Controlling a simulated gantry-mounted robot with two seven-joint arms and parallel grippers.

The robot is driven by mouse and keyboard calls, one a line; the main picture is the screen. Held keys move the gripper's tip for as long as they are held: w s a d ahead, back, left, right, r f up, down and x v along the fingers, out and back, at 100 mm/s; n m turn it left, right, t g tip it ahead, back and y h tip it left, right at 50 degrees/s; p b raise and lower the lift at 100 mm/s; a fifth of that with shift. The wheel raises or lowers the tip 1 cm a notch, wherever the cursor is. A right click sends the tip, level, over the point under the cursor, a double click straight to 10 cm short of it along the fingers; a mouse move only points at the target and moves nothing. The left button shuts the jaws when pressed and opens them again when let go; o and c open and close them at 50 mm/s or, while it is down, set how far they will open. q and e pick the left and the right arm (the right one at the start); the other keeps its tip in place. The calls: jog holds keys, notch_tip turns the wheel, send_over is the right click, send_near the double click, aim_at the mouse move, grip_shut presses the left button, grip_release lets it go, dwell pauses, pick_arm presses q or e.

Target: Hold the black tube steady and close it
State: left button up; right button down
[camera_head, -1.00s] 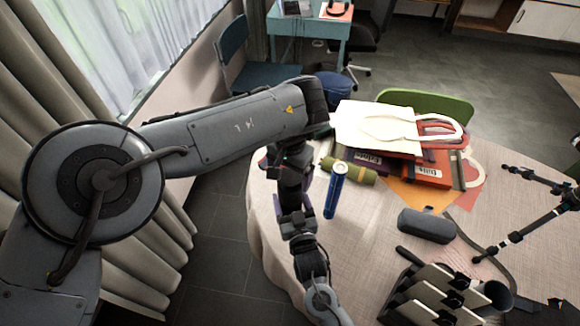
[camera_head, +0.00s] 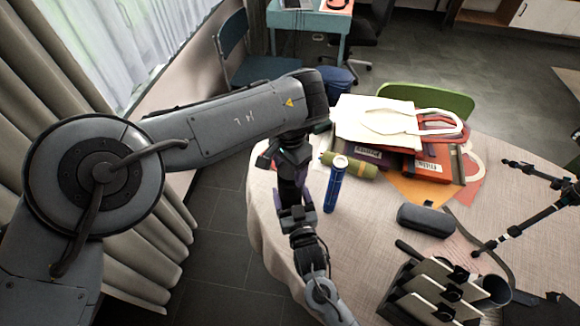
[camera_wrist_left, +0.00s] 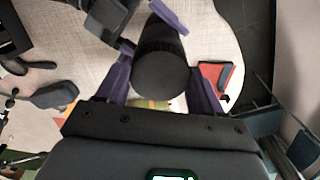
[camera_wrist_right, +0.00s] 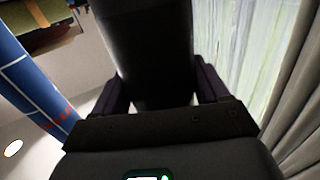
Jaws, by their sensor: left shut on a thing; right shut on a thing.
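The black tube (camera_head: 286,190) stands roughly upright in the head view, small and dark between my two grippers. My left gripper (camera_head: 290,168) comes down on it from above and is shut on its upper end. In the left wrist view the tube's round black end (camera_wrist_left: 160,76) faces the camera between the purple fingers. My right gripper (camera_head: 298,207) reaches up from below and is shut on the tube; in the right wrist view the tube's dark side (camera_wrist_right: 150,50) fills the space between the fingers. I cannot make out a seam between cap and body.
A blue tube (camera_head: 335,187) stands close to the right of the grippers. A green roll (camera_head: 350,166), a white bag (camera_head: 372,122) and books lie behind it. A dark case (camera_head: 425,220), tripod parts (camera_head: 525,225) and a holder (camera_head: 440,295) occupy the table's right side.

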pick_arm(q)
jog(key=m, duration=0.6)
pick_arm(e)
jog(key=shift+f, duration=0.1)
pick_arm(q)
jog(key=m, duration=0.8)
jog(key=shift+m, duration=0.4)
jog(key=m, duration=0.6)
jog(key=o, duration=1.2)
jog(key=shift+f, duration=0.1)
jog(key=shift+c, duration=0.2)
jog(key=shift+r, duration=2.3)
jog(key=shift+c, duration=0.4)
